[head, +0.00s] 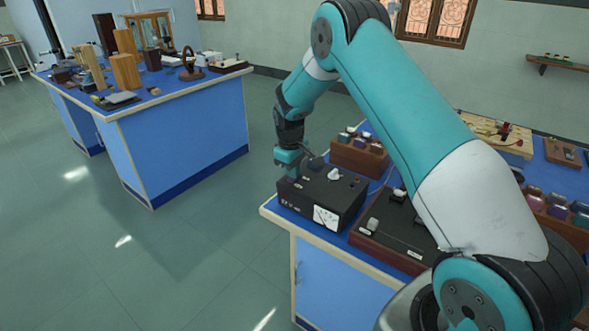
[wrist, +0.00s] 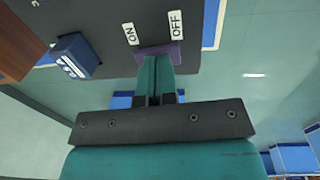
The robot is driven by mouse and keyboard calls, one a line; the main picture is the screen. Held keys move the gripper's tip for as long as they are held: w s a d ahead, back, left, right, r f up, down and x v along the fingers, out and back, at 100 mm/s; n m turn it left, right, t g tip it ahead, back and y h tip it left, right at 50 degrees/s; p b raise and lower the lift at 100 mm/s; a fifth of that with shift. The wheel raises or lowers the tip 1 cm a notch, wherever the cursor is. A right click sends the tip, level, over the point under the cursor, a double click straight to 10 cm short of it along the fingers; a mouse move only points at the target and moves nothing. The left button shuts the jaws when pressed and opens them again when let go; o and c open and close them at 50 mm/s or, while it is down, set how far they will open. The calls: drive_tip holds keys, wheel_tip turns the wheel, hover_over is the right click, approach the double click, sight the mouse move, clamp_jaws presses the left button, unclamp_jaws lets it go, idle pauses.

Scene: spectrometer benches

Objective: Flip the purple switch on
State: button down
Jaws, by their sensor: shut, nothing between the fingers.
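The purple switch (wrist: 177,50) shows in the wrist view on the dark face of a box, between an ON label (wrist: 130,34) and an OFF label (wrist: 176,25). My gripper (wrist: 155,62) is shut and empty, with its fingertips at the switch and covering part of it. I cannot tell whether they touch, or which way the switch is set. In the head view my gripper (head: 289,175) is at the left end of the black box (head: 345,205), which has a white dial meter (head: 326,217) and a pale knob (head: 334,174). The switch is not clear there.
A blue block (wrist: 74,57) stands on the box face left of the switch. Another blue bench (head: 175,140) stands across open floor on the left.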

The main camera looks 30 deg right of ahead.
sight(290, 180)
drive_tip(key=shift+r, duration=0.15)
wheel_tip(290, 180, up, 14)
drive_tip(key=a, duration=0.1)
drive_tip(key=shift+s+a+f, duration=0.2)
drive_tip(key=shift+s+a, duration=0.15)
drive_tip(key=shift+a, duration=0.05)
drive_tip(key=shift+r+p, duration=0.1)
drive_tip(key=shift+p, duration=0.3)
drive_tip(key=d+p, duration=0.1)
drive_tip(key=p, duration=0.2)
drive_tip(key=shift+w+d, duration=0.1)
drive_tip(key=shift+d, duration=0.1)
drive_tip(key=shift+f, duration=0.2)
